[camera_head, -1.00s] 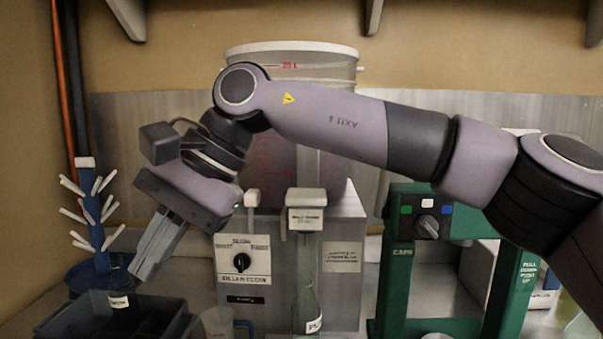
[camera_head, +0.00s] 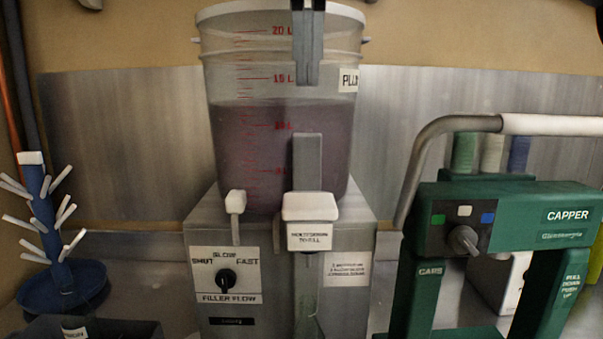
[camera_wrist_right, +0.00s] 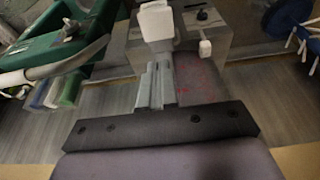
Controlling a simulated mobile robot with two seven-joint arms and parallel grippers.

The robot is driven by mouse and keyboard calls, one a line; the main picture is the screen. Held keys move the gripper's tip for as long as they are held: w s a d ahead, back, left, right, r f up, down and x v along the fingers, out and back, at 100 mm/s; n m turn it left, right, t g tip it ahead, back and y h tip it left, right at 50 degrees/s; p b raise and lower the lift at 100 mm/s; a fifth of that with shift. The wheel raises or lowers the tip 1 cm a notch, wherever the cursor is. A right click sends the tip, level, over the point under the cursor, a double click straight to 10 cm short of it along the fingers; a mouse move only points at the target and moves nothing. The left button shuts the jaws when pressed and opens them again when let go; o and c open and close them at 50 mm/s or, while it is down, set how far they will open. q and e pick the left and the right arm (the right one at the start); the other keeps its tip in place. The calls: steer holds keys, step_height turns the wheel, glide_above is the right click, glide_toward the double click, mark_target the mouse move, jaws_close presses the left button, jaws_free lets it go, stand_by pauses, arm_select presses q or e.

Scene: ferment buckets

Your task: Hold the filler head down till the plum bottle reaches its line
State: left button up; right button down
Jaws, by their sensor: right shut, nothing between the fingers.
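The white filler head (camera_head: 310,208), labelled to hold down to fill, sits on the filler stand in front of the bucket. Under it the clear neck of a bottle (camera_head: 307,300) shows; its lower part, any label and its fill line are cut off or unreadable. My right gripper (camera_head: 308,75) is shut and empty, pointing down in front of the bucket, above the filler head and apart from it. In the right wrist view the shut fingers (camera_wrist_right: 156,88) lie close to the white head (camera_wrist_right: 157,22) in the picture. My left gripper is not in view.
The bucket (camera_head: 230,140) holds purple liquid. The flow dial (camera_head: 226,281) points up, toward slow. A green capper (camera_head: 510,215) stands right, a blue drying rack (camera_head: 45,215) left, and a dark crate (camera_head: 110,328) at lower left.

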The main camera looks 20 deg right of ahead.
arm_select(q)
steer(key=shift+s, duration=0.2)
arm_select(e)
steer(key=shift+s, duration=0.15)
glide_above(306, 202)
steer(key=f, duration=1.1)
steer(key=shift+s+a+f, duration=0.1)
steer(key=shift+s+f, duration=0.2)
steer(key=shift+f, duration=0.05)
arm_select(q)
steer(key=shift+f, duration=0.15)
arm_select(e)
steer(key=shift+f, duration=0.95)
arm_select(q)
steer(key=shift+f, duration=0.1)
arm_select(e)
steer(key=shift+f, duration=0.1)
